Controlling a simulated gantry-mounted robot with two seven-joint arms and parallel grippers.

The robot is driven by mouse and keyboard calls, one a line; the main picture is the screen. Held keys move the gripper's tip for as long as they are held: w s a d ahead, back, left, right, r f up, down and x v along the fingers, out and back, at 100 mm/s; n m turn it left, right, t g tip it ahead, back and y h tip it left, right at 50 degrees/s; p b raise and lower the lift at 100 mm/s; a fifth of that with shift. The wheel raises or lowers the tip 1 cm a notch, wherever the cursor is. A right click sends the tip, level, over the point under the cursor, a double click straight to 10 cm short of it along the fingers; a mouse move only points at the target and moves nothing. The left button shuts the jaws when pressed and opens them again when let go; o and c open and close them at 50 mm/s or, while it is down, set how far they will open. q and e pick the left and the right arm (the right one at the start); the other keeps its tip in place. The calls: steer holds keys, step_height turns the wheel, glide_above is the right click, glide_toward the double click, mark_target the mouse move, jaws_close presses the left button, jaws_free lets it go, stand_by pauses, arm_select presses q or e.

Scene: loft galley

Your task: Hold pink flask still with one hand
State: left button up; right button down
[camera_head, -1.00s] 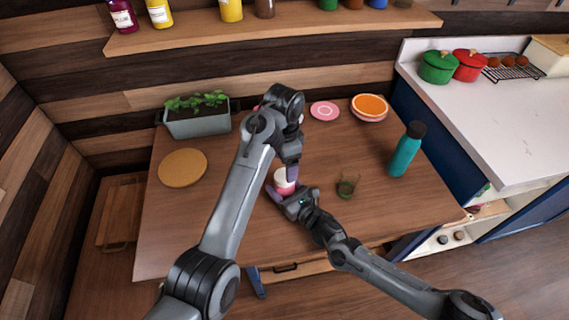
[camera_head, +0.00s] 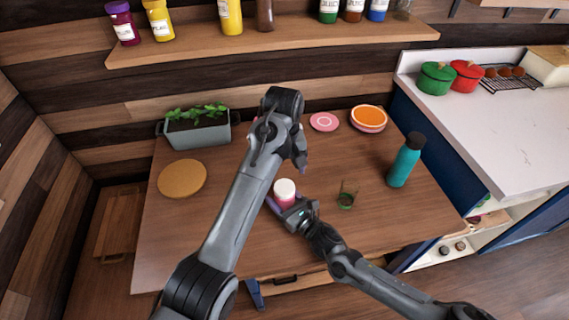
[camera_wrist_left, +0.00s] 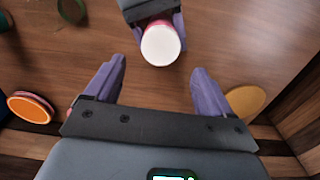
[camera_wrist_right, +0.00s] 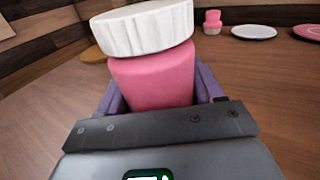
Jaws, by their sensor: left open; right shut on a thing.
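The pink flask (camera_head: 285,197) has a white ribbed lid and stands upright over the wooden table. My right gripper (camera_head: 282,205) is shut on its body; its purple fingers flank the flask (camera_wrist_right: 152,78) in the right wrist view. My left gripper (camera_head: 300,160) is open and empty, above and behind the flask in the head view. In the left wrist view the white lid (camera_wrist_left: 160,46) lies just beyond its spread fingers (camera_wrist_left: 155,85), apart from them. Whether the flask's base touches the table is hidden.
A green-bottomed glass (camera_head: 347,196) stands right of the flask, and a teal bottle (camera_head: 405,160) farther right. A planter (camera_head: 198,132), round board (camera_head: 182,179), pink plate (camera_head: 324,122) and orange plate stack (camera_head: 369,118) sit around. The table's left front is clear.

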mark_target(284, 187)
arm_select(q)
steer(key=shift+f, duration=3.7)
arm_select(e)
steer(key=shift+f, duration=0.1)
arm_select(q)
steer(key=c, duration=1.1)
steer(key=n, duration=0.5)
steer(key=shift+n, duration=0.4)
steer(key=shift+r, duration=0.3)
steer(key=shift+r, duration=0.8)
steer(key=shift+r, duration=0.1)
